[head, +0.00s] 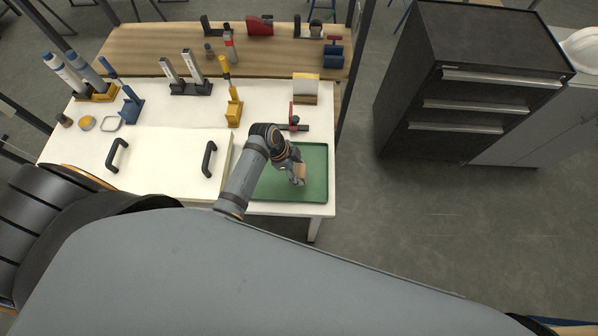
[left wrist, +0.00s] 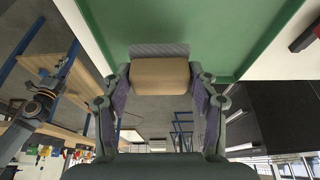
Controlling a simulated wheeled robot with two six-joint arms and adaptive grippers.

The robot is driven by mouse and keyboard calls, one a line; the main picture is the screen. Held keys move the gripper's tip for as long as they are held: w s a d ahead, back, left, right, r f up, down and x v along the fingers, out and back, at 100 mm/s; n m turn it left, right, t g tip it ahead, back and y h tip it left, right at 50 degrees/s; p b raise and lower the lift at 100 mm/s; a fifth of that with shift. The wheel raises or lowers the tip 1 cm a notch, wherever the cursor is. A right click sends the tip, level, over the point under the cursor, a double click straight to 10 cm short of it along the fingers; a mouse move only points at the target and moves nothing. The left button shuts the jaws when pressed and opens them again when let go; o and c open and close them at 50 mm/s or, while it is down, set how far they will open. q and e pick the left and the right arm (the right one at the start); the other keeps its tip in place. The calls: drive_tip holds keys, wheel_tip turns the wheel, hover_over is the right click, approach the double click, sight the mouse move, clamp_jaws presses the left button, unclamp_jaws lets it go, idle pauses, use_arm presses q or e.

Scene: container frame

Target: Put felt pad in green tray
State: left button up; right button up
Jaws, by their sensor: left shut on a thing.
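The green tray (head: 316,187) lies at the front right corner of the white table in the head view. Its green floor and rim (left wrist: 165,20) fill the upper part of the left wrist view. My left gripper (head: 299,176) is over the tray, shut on the felt pad (head: 301,172). In the left wrist view the pad is a tan block (left wrist: 160,72) with a grey textured strip at its far side, between the two fingers of my left gripper (left wrist: 160,90). I cannot tell whether the pad touches the tray floor.
A white panel with two black handles (head: 209,160) is left of the tray. A red-and-black tool (head: 294,123) stands just behind it. A yellow clamp-like tool (head: 234,105) and a tan-and-white block (head: 305,90) are farther back. A black drawer cabinet (head: 455,80) stands to the right.

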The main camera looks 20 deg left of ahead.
sight(299, 175)
use_arm(q)
drive_tip(key=shift+a+x, duration=0.15)
drive_tip(key=shift+x, duration=0.55)
drive_tip(key=shift+a+x, duration=0.15)
drive_tip(key=shift+x, duration=0.55)
drive_tip(key=shift+w+f, duration=0.1)
drive_tip(key=shift+f, duration=0.5)
drive_tip(key=shift+f, duration=0.15)
drive_tip(key=o, duration=1.1)
drive_tip(key=shift+o, duration=0.2)
drive_tip(key=b+v, duration=0.1)
drive_tip(key=v, duration=1.1)
drive_tip(key=shift+r, duration=0.2)
